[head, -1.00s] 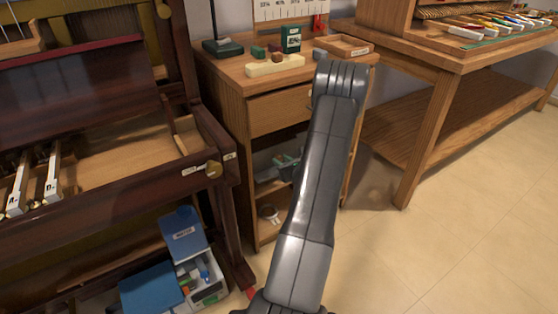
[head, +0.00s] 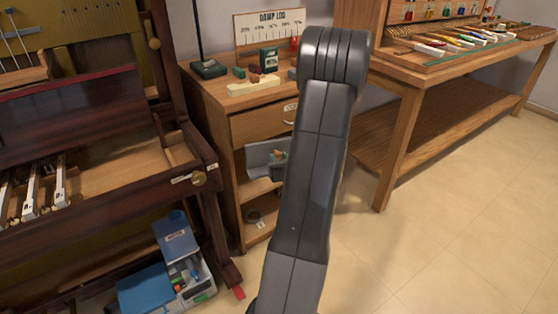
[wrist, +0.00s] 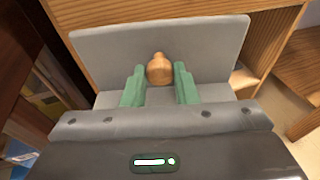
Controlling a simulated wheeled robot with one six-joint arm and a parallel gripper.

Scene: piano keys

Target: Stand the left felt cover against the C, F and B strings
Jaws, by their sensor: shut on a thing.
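A grey, L-shaped felt cover with a wooden knob (wrist: 159,69) fills the upper wrist view; its upright back panel (wrist: 105,52) stands behind the knob. My gripper (wrist: 160,85) has green fingers closed on the knob from both sides. In the head view the grey cover (head: 259,157) shows at the cabinet's open front, partly hidden by my arm, with my gripper (head: 280,155) at it. I cannot tell its exact depth from the shelf. Thin strings (head: 16,42) show in the piano at the upper left; no C, F or B letters are readable.
The wooden cabinet (head: 237,135) has a drawer above its open shelves and small items on top. The dark piano (head: 195,170) stands left, with several loose keys (head: 32,195). A blue-lidded box (head: 147,288) lies below. A bench (head: 410,85) stands right. The floor (head: 450,215) is clear.

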